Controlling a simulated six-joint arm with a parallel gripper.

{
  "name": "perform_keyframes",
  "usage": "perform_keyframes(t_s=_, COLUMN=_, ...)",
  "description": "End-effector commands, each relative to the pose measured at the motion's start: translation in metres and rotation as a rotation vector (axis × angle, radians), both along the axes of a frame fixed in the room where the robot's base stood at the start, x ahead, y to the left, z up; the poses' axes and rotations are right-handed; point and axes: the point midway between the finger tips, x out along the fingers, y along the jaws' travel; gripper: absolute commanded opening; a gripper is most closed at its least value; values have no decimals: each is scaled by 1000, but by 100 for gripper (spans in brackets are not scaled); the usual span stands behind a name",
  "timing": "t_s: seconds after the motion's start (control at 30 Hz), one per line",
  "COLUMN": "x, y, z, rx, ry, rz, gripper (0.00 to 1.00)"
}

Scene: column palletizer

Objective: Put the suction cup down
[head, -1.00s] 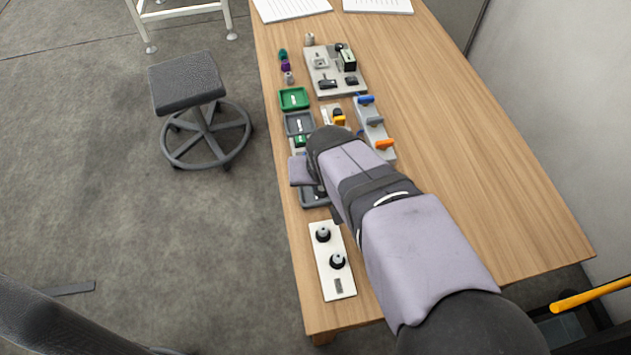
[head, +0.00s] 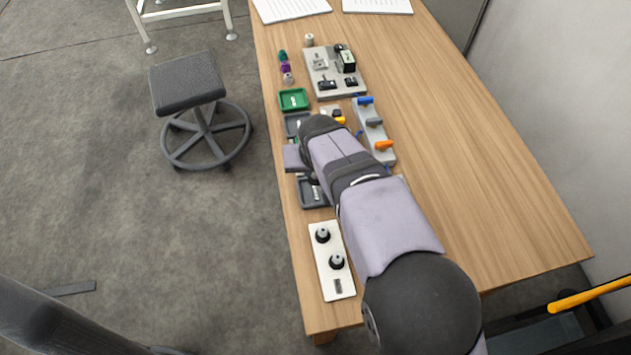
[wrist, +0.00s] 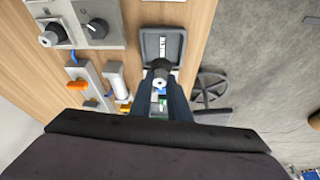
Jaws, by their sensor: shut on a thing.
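A dark suction cup with a pale metal fitting (wrist: 159,75) is in the wrist view, between the fingers of my gripper (wrist: 161,88). My gripper is shut on it. Beyond it lies a grey tray (wrist: 147,40) with a white label; the cup overlaps the tray's lower edge in that view. I cannot tell the height between them. Two similar black cups (head: 322,235) stand on a white plate (head: 333,285) near the table's front.
A green tray (head: 293,107) and another grey tray (head: 290,127) lie farther back. A holder with coloured handles (head: 384,155) stands right of my arm. A panel with knobs (wrist: 113,37) is left of the tray in the wrist view. The table's right side is clear.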

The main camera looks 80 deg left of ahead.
Motion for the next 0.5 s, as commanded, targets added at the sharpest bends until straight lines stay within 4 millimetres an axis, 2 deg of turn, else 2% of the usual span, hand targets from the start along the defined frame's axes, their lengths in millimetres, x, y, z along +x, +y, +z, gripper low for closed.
perform_keyframes(t_s=0.2, x=0, y=0, z=-21, rx=1, ry=0, rz=0, gripper=0)
perform_keyframes(t_s=0.5, x=0, y=-1, z=-31, rx=-1, ry=1, rz=-1, gripper=0)
